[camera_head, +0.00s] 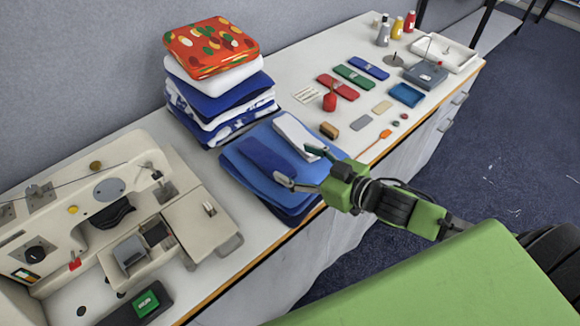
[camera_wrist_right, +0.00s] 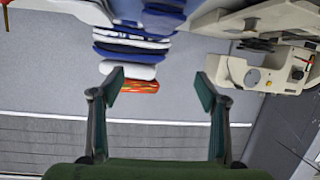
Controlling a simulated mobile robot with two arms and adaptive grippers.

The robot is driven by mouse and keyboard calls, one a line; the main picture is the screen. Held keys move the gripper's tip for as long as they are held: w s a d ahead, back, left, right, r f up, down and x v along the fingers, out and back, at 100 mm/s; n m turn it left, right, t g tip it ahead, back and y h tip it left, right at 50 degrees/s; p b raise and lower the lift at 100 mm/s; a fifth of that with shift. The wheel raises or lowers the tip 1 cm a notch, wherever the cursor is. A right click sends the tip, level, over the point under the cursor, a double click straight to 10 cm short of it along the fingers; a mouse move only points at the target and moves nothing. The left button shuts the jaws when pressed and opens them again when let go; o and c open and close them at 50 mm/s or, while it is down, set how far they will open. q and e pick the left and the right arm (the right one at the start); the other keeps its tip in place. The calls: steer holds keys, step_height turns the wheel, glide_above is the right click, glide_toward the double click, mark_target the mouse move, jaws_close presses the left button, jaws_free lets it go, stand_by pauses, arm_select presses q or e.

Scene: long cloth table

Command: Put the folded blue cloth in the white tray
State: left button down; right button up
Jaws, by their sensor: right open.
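A low pile of folded blue cloth (camera_head: 240,178) lies at the table's front edge, right of the sewing machine. A darker blue folded piece (camera_head: 268,157) and a white folded piece (camera_head: 296,132) lie on top of it. My right gripper (camera_head: 300,166) is open and empty, its fingertips over the pile's right part; contact cannot be told. It also shows open in the right wrist view (camera_wrist_right: 160,84), with nothing between its fingers. The white tray (camera_head: 462,62) stands at the table's far right end. My left gripper is not in view.
A tall cloth stack (camera_head: 219,90) with an orange patterned top stands behind the pile. A sewing machine (camera_head: 110,205) fills the left. Red, green and blue flat packs (camera_head: 354,77), a blue pack (camera_head: 406,94) and a grey box (camera_head: 425,75) lie toward the tray.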

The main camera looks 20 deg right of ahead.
steer(key=w+a+r+n+y+b, duration=0.2)
steer(key=a+r+n+y+b, duration=0.1)
steer(key=a+r+n+y, duration=0.65)
steer(key=s+a+r+n+g+y+b, duration=0.1)
steer(key=s+a+r+n+g+y, duration=0.15)
steer(key=a+r+n+g, duration=0.6)
steer(key=n+h+b, duration=0.6)
steer(key=n+h, duration=1.1)
glide_toward(266, 157)
steer(key=f, duration=0.1)
steer(key=w+f+p, duration=0.1)
steer(key=f, duration=0.1)
steer(key=shift+d+f+g, duration=0.1)
steer(key=shift+f+g, duration=0.1)
steer(key=shift+g, duration=0.15)
steer(key=p+x, duration=0.1)
steer(key=x, duration=0.1)
steer(key=p+x, duration=0.1)
steer(key=x, duration=0.2)
steer(key=shift+w+a+r, duration=0.2)
steer(key=shift+w+a, duration=0.05)
steer(key=shift+w, duration=0.1)
steer(key=shift+w+f, duration=0.1)
steer(key=shift+f, duration=0.1)
steer(key=c, duration=1.2)
steer(key=shift+c, duration=0.8)
